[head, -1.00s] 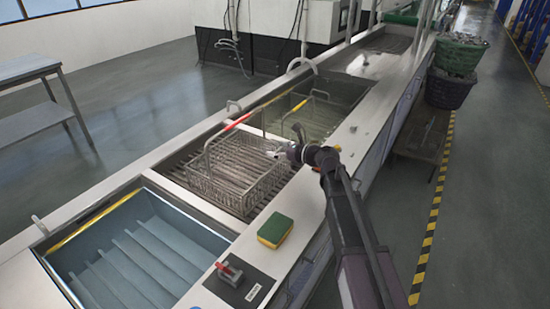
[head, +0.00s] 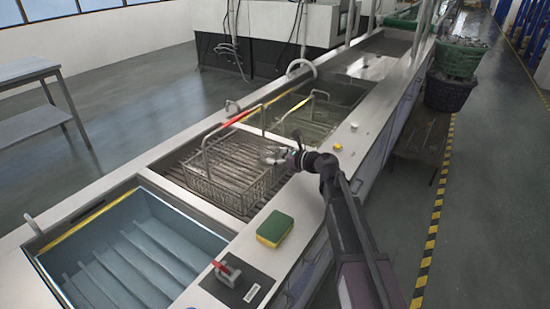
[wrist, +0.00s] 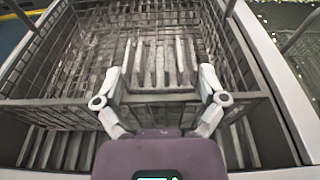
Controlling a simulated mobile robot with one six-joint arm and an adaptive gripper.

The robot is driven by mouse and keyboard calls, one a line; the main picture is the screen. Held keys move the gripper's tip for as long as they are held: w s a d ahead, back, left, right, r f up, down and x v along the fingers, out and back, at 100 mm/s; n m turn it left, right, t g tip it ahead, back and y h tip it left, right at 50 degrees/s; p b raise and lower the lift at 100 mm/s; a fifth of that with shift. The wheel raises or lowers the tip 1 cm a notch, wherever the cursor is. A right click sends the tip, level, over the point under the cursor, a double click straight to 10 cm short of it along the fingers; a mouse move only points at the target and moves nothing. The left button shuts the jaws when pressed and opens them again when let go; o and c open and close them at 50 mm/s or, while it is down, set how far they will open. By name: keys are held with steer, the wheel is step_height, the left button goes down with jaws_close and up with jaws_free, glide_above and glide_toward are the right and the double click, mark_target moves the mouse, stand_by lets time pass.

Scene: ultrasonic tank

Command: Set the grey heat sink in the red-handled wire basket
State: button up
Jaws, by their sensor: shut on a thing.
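The wire basket (head: 218,183) with a red bar on its handle (head: 240,116) stands on the slatted rack in the middle bay. My gripper (head: 275,157) is at the basket's right side, reaching in over its rim. In the wrist view my gripper (wrist: 160,88) is shut on the grey heat sink (wrist: 160,62), with one finger on each side. The heat sink's upright fins show over the basket's inside. I cannot tell whether its underside touches the basket floor. In the head view the heat sink is mostly hidden by my gripper.
An open blue tank (head: 130,250) lies at the near left, and a water-filled tank (head: 315,120) with another handled basket lies beyond. A yellow-green sponge (head: 274,229) and a red switch (head: 228,273) are on the near ledge. Small pieces (head: 337,147) lie farther along.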

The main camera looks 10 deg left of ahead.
steer(key=shift+f+b, duration=0.6)
steer(key=shift+b, duration=0.05)
steer(key=shift+s, duration=0.1)
steer(key=o, duration=0.9)
steer(key=shift+o, duration=0.2)
steer(key=shift+r+p, duration=0.2)
steer(key=shift+p, duration=0.1)
steer(key=shift+r+p, duration=0.45)
steer(key=shift+r, duration=0.05)
steer(key=p+v, duration=0.2)
steer(key=v, duration=1)
